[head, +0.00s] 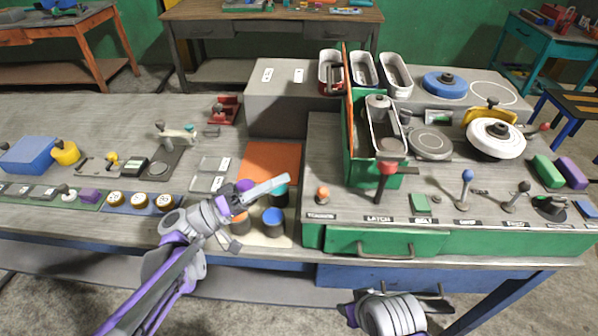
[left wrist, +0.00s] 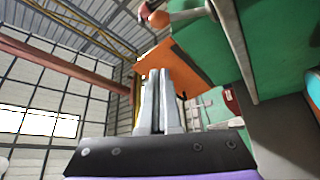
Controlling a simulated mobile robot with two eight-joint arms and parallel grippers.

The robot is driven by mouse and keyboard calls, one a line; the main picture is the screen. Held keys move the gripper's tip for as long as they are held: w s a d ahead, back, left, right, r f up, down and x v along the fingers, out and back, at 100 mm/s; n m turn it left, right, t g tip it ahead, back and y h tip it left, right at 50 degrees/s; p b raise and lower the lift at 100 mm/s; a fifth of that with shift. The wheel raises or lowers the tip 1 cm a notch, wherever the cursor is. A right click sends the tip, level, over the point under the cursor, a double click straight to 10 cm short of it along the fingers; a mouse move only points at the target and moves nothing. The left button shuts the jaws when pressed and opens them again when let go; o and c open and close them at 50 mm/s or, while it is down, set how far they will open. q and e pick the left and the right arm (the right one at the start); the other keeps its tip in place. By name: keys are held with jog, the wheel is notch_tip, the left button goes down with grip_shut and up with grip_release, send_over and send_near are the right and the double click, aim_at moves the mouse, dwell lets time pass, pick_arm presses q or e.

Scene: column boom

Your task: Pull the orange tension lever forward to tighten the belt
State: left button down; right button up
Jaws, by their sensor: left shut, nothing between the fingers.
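The orange tension lever, a short stem with a round orange knob (head: 322,193), stands at the left front of the green-fronted console (head: 450,242), behind a label strip. In the left wrist view an orange knob (left wrist: 158,18) shows at the top, beyond the fingertips and apart from them. My left gripper (head: 284,182) is shut and empty, a little left of the lever, pointing right above the cups at the bench front. Its closed fingers also show in the left wrist view (left wrist: 160,75). My right arm's end (head: 392,312) is low at the front; its fingers are not clear.
A red-knobbed latch lever (head: 387,169) and a blue-knobbed lever (head: 467,176) stand farther right on the console. Cups, including a blue-topped one (head: 273,220), stand under my left gripper. An orange mat (head: 268,162) lies behind.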

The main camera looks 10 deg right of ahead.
pick_arm(q)
jog(key=v, duration=0.3)
jog(key=shift+w+f, duration=0.1)
jog(key=shift+w, duration=0.1)
dwell(0.3)
